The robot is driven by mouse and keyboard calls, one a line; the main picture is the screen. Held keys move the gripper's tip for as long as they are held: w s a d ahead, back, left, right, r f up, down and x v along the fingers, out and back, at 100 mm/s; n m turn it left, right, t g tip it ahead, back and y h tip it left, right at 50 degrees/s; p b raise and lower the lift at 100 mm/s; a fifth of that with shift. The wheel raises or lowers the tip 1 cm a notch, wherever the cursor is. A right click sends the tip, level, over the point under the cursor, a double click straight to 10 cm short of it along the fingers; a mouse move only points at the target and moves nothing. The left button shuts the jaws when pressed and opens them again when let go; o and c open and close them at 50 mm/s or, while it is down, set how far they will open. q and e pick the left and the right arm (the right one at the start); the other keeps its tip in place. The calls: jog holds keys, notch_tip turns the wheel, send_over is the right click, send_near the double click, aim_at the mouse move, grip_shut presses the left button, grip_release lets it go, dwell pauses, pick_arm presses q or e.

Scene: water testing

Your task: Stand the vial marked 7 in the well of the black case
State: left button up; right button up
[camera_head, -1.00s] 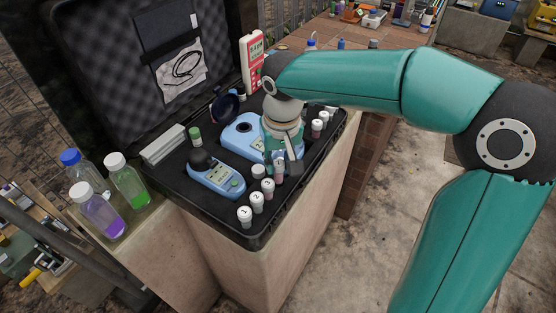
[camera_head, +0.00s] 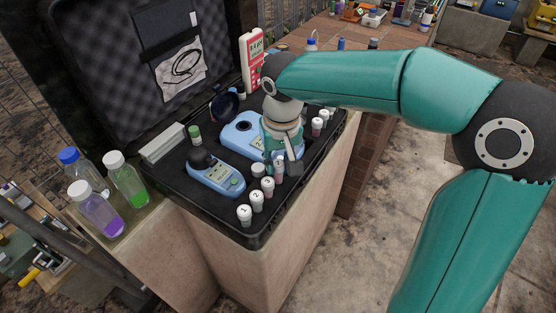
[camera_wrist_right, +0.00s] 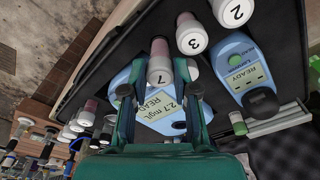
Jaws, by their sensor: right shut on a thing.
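My right gripper (camera_head: 281,166) points down over the front row of the black case (camera_head: 262,239). It is shut on the vial marked 7 (camera_wrist_right: 160,72), gripping it by its white cap between both fingers. The 7 is readable in the wrist view, with a pinkish body beyond the cap. In the head view this vial (camera_head: 278,166) is partly covered by the fingers and looks upright. Its lower end and the well are hidden, so I cannot tell whether it stands in the well. My left gripper is not in view.
Vials marked 3 (camera_wrist_right: 192,38) and 2 (camera_wrist_right: 234,11) stand close beside the held one. A blue meter (camera_head: 216,178) and a larger blue instrument (camera_head: 238,133) sit in the case. Bottles (camera_head: 126,179) stand on the ledge at left. The case lid (camera_head: 110,70) is open behind.

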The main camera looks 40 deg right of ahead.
jog(key=shift+f+b, duration=0.55)
jog(key=shift+f, duration=0.25)
jog(key=o, duration=1)
jog(key=shift+r, duration=0.1)
notch_tip(320, 180, up, 7)
jog(key=p, duration=0.6)
